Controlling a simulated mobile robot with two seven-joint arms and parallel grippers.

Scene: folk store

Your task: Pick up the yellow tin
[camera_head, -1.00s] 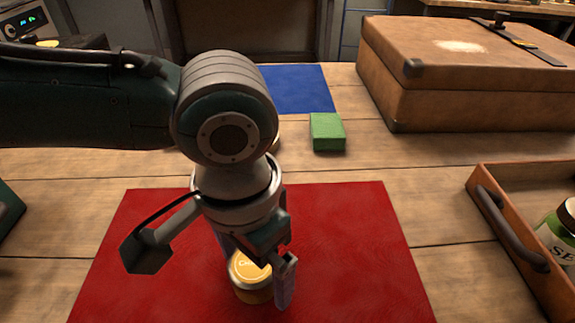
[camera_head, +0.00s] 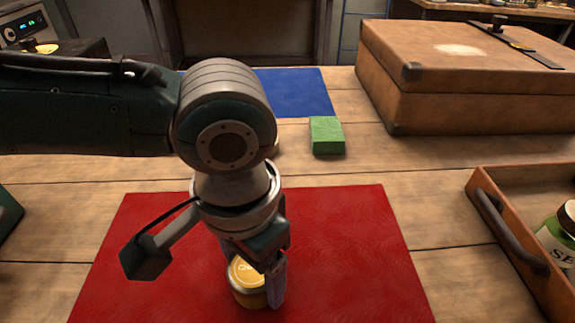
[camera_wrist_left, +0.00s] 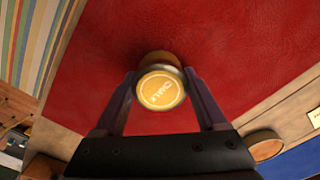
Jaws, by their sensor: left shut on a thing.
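The yellow tin (camera_head: 247,280) stands on the red mat (camera_head: 345,240), with a round yellow lid facing up. My left gripper (camera_head: 255,278) points down over the mat, shut on the tin with one finger on each side. In the left wrist view the tin (camera_wrist_left: 160,88) sits between the two fingertips of the left gripper (camera_wrist_left: 158,85), over the red mat (camera_wrist_left: 250,50). Part of the tin's side is hidden by the fingers. My right gripper is out of view.
A green block (camera_head: 326,136) lies behind the mat, near a blue mat (camera_head: 295,92). A brown case (camera_head: 480,100) stands at back right. A wooden tray (camera_head: 530,262) holding a green jar (camera_head: 560,238) stands at right. Bare tabletop separates mat and tray.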

